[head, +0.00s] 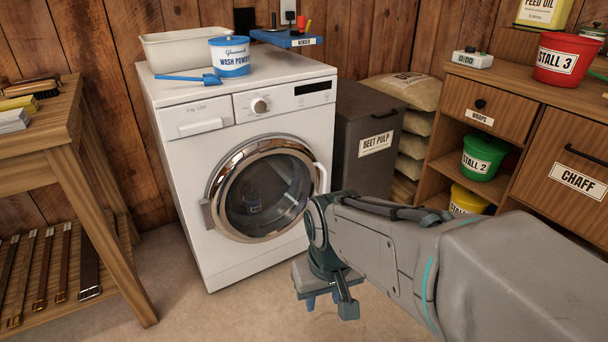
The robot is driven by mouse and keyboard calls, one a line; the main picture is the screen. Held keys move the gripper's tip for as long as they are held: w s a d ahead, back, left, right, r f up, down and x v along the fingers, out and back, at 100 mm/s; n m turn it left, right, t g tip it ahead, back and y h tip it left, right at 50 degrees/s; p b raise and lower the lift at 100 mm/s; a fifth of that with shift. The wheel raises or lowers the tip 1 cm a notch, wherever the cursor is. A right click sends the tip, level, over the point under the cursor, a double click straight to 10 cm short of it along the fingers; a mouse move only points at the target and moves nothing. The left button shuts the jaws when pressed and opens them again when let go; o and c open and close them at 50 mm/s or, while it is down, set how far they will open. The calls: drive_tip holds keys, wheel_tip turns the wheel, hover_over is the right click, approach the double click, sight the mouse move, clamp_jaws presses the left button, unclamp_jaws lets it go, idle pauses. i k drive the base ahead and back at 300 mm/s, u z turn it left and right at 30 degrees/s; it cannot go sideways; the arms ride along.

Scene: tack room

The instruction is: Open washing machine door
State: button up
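A white washing machine (187,240) stands against the wooden wall. Its round door (268,188) has a chrome ring and dark glass and looks shut against the front. A pale curved handle (321,178) is at the door's right edge, and a grey hinge-like piece (207,214) is at its left edge. Something small shows dimly behind the glass. My gripper (324,301) is in front of the machine, low and to the right of the door, below the handle and apart from it. It points downward; its fingers are partly hidden, so their opening is unclear.
On the machine are a white tub (185,50), a wash powder tub (231,62) and a blue scoop (190,78). A beet pulp bin (366,118) stands close on the right, a wooden table (72,150) on the left. The floor (215,315) in front is clear.

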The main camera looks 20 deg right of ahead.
sight(215, 215)
drive_tip(key=u, duration=0.7)
drive_tip(key=i, duration=1.05)
drive_tip(key=z, duration=0.75)
drive_tip(key=i, duration=0.6)
drive_tip(key=z, duration=0.7)
